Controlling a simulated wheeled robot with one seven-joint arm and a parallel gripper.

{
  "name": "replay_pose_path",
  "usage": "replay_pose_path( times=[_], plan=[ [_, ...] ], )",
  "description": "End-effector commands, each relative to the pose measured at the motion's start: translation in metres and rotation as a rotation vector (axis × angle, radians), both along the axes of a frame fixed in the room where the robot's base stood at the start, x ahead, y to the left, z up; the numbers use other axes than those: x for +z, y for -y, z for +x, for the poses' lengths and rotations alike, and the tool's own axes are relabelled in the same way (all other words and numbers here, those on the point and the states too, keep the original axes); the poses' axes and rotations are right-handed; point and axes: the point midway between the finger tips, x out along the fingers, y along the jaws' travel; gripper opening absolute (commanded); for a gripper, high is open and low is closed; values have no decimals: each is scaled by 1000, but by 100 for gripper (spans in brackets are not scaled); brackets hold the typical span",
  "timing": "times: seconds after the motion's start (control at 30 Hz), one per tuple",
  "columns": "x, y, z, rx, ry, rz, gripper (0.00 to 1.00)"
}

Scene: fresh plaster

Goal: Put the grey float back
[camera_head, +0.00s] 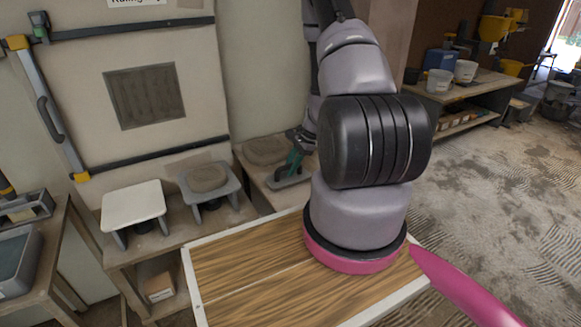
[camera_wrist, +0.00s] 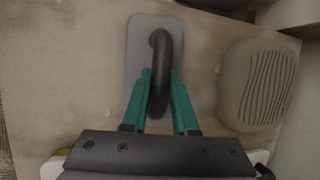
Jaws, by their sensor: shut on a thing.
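The grey float (camera_wrist: 146,42) is a flat grey plate with rounded corners and a dark curved handle (camera_wrist: 163,75). In the wrist view, the green fingers of my gripper (camera_wrist: 160,88) are on either side of the handle and shut on it. In the head view, my gripper (camera_head: 295,160) is beyond my arm, and the float (camera_head: 289,179) is at or just above the bench by the wall. I cannot tell whether its plate touches the surface. Part of the float's lower end is hidden by the fingers.
A round-cornered beige block (camera_wrist: 258,84) with grooves lies right of the float. In the head view, a white board (camera_head: 134,203) and a grey stand with a plaster lump (camera_head: 208,177) are to the left. A wooden plank top (camera_head: 245,285) is in front.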

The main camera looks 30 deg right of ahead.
Motion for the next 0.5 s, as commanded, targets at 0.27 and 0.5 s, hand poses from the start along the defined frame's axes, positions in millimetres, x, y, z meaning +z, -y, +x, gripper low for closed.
replay_pose_path(
  times=[0.27, 0.5],
  plan=[
    [-4, 0, 0, 0, 0, 0, 0],
    [-4, 0, 0, 0, 0, 0, 46]
  ],
)
